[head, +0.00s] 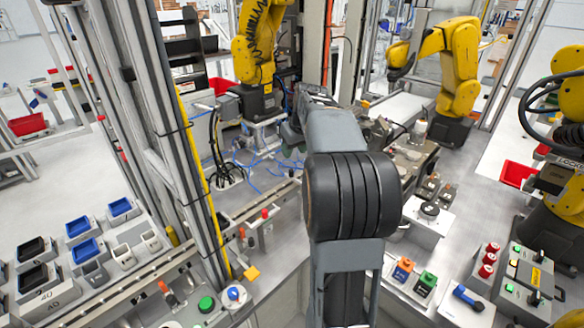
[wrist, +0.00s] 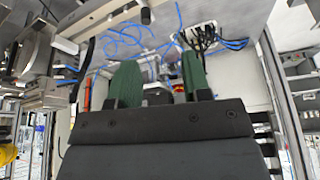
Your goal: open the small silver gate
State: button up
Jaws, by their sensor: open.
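I cannot pick out a small silver gate with certainty in either view. The silver metal framing (head: 165,110) at the left of the head view is a tall upright structure, and a metal rail (head: 150,270) runs low in front of it. In the wrist view my gripper (wrist: 160,70) shows two green fingers spread apart, with nothing visible between them. Beyond the fingers are a grey surface and blue cables (wrist: 140,38). In the head view my own grey arm, with its black joint, covers the middle and hides the gripper.
Yellow robot arms stand at the back (head: 255,45), back right (head: 455,65) and right edge (head: 570,95). Blue cables (head: 270,165) lie loose on the grey worktop. Button boxes (head: 525,280) stand at lower right, and blue bins (head: 85,250) at lower left.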

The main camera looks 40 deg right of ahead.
aim_at(292, 171)
jog(key=x, duration=0.4)
jog(key=d+p+x, duration=0.1)
jog(key=x, duration=0.4)
jog(key=d+x, duration=0.1)
jog(key=x, duration=0.3)
jog(key=shift+w+d+f+p, duration=0.25)
jog(key=shift+w+d+p, duration=0.05)
jog(key=shift+w+p, duration=0.1)
grip_shut()
